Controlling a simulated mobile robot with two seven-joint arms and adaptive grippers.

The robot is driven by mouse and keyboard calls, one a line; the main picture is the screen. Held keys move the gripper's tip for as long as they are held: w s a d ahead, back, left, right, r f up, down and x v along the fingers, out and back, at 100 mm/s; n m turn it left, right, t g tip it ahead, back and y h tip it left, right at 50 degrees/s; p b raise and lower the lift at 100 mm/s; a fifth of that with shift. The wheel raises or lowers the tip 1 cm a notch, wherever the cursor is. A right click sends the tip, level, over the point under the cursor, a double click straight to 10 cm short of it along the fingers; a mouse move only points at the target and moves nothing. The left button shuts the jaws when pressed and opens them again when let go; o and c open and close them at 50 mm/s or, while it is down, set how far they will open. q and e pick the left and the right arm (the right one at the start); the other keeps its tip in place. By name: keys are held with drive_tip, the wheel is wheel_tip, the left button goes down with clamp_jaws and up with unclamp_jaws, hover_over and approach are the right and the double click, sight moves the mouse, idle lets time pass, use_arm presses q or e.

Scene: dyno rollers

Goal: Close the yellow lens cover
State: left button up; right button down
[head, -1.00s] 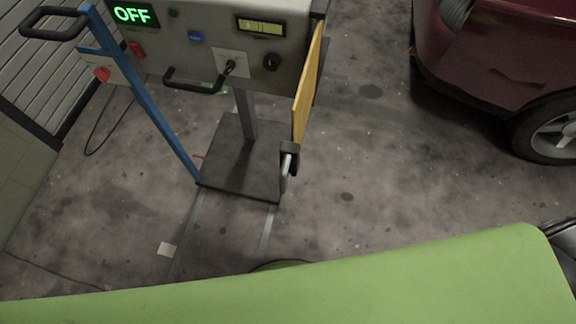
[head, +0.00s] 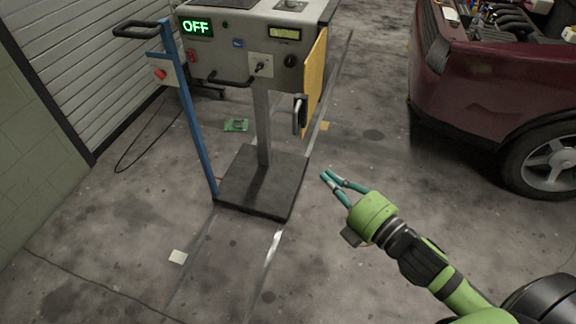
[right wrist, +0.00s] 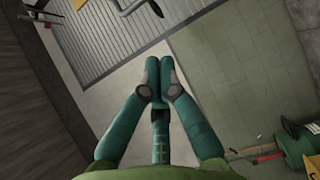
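The yellow lens cover (head: 316,75) is a flat panel at the right side of the grey machine head (head: 246,40), in the head view. It is seen nearly edge-on and stands out from the machine's front face. A dark and metal handle (head: 299,115) is at its lower front edge. My right gripper (head: 326,174) is below and to the right of the cover, apart from it. Its teal fingers are drawn together at the tips with nothing seen between them; the right wrist view also shows the tips (right wrist: 160,68) together. My left gripper is not in view.
The machine stands on a dark base plate (head: 262,182) with a blue upright (head: 190,115) at its left. A dark red car (head: 476,95) with its hood area open stands at the right. The floor between them is mostly clear.

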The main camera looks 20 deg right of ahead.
use_arm(q)
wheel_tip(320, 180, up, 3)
drive_tip(key=p, duration=0.3)
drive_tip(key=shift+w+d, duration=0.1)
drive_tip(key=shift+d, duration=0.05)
use_arm(e)
drive_tip(key=d+r+x, duration=0.1)
drive_tip(key=x, duration=1.2)
drive_tip(key=shift+w+d, duration=0.35)
drive_tip(key=shift+w, duration=0.05)
drive_tip(key=shift+w+r+n, duration=0.1)
drive_tip(key=shift+r+n, duration=0.05)
drive_tip(key=shift+n, duration=0.15)
